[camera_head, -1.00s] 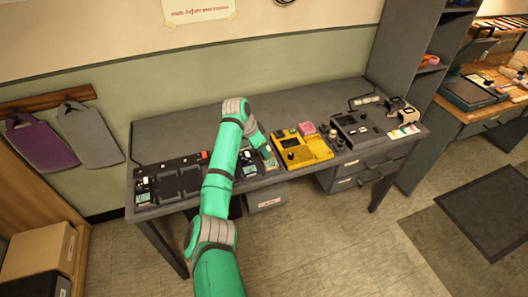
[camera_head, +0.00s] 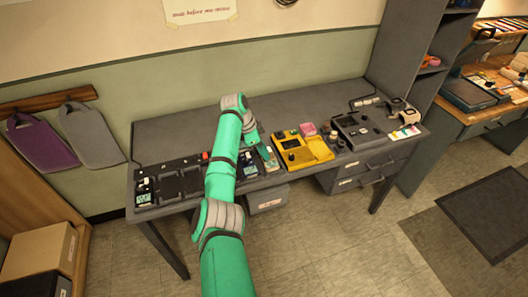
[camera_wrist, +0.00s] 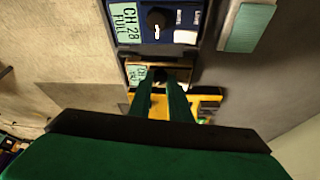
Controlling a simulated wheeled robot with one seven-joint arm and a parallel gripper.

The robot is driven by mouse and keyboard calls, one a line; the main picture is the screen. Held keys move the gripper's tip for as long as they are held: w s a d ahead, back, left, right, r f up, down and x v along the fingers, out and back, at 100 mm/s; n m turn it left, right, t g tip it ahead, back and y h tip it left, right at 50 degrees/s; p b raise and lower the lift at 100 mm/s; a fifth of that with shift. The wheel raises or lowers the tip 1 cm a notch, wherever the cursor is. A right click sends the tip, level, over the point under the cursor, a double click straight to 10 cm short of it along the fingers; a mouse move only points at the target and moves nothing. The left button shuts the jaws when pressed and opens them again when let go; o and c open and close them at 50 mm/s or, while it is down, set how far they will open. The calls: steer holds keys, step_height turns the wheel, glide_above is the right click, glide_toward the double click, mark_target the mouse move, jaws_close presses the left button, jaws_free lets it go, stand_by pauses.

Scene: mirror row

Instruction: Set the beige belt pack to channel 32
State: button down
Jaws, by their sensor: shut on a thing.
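In the wrist view, the fingers of my gripper (camera_wrist: 160,84) are closed around a small dark knob on a belt pack with a tan edge, which looks like the beige belt pack (camera_wrist: 130,62). Its small green display is partly covered by a finger; "CH" shows, but I cannot read the number. In the head view, the beige belt pack (camera_head: 271,160) lies on the desk beside the yellow unit; my arm hides the gripper's fingertips there.
A dark blue belt pack (camera_wrist: 182,45) reading "CH 28 FULL" lies close by. The yellow unit (camera_head: 317,149) is right of the beige pack. A black charging tray (camera_head: 187,183) lies left on the grey desk (camera_head: 170,128). The desk's back strip is clear.

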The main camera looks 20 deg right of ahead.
steer(key=c, duration=1.6)
jaws_free()
steer(key=shift+c, duration=0.2)
steer(key=v, duration=1)
steer(key=shift+r, duration=0.35)
steer(key=shift+a, duration=0.15)
